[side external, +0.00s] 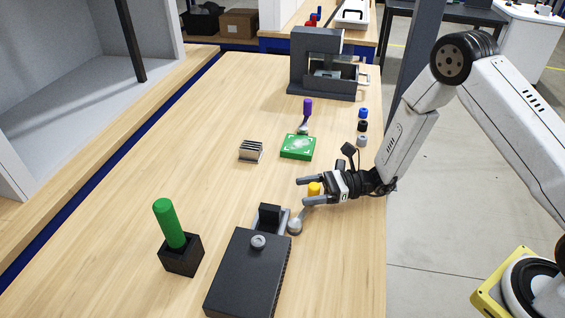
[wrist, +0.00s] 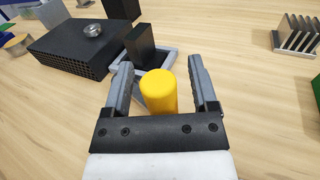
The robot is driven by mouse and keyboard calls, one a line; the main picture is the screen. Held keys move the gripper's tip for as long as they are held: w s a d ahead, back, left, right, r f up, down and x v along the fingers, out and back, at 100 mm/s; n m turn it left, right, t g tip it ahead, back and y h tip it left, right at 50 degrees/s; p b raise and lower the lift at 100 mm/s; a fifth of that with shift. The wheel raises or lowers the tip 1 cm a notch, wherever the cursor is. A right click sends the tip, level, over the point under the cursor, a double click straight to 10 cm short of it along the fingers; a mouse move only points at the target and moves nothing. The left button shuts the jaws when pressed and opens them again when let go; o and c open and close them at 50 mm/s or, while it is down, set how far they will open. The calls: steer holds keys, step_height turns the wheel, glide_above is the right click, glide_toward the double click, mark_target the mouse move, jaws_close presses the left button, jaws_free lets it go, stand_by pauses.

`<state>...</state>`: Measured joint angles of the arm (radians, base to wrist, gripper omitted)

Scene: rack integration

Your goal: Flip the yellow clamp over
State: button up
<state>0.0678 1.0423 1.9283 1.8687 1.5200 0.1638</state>
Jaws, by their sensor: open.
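The yellow clamp's handle (side external: 314,188) stands between the fingers of my gripper (side external: 300,190) in the side view. My gripper is open, with one finger on each side of the handle. In the wrist view, the yellow handle (wrist: 160,92) is between the two fingers (wrist: 160,66), with a visible gap on the right; on the left the gap is narrower. A grey metal piece with a round end (side external: 295,226) sits below the handle, beside a grey tray with a black block (side external: 269,217). Most of the clamp's lower part is hidden by my gripper.
A black perforated box (side external: 245,280) with a grey knob lies beside the tray. A green cylinder stands in a black holder (side external: 181,258). A finned heatsink (side external: 251,151), green board (side external: 298,147) and purple-handled clamp (side external: 307,108) lie farther back. The left middle of the table (side external: 180,140) is clear.

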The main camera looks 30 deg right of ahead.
steer(key=shift+v, duration=3.6)
steer(key=shift+r, duration=0.25)
steer(key=c, duration=1)
step_height(320, 180, up, 15)
jaws_close()
steer(key=s+a+f+m+g+h, duration=0.3)
steer(key=s+g+h, duration=0.3)
steer(key=s+h, duration=0.2)
steer(key=w+d+r+m+t+h, duration=0.1)
steer(key=d+r+m+t+h, duration=0.25)
steer(key=h, duration=0.25)
steer(key=shift+n+g, duration=0.25)
steer(key=shift+w+d+f, duration=0.1)
steer(key=shift+d+f, duration=0.05)
steer(key=shift+f, duration=0.8)
steer(key=shift+d+f, duration=0.15)
steer(key=shift+f, duration=0.75)
steer(key=shift+w+d+f, duration=0.1)
steer(key=shift+d+f, duration=0.05)
steer(key=shift+f, duration=0.8)
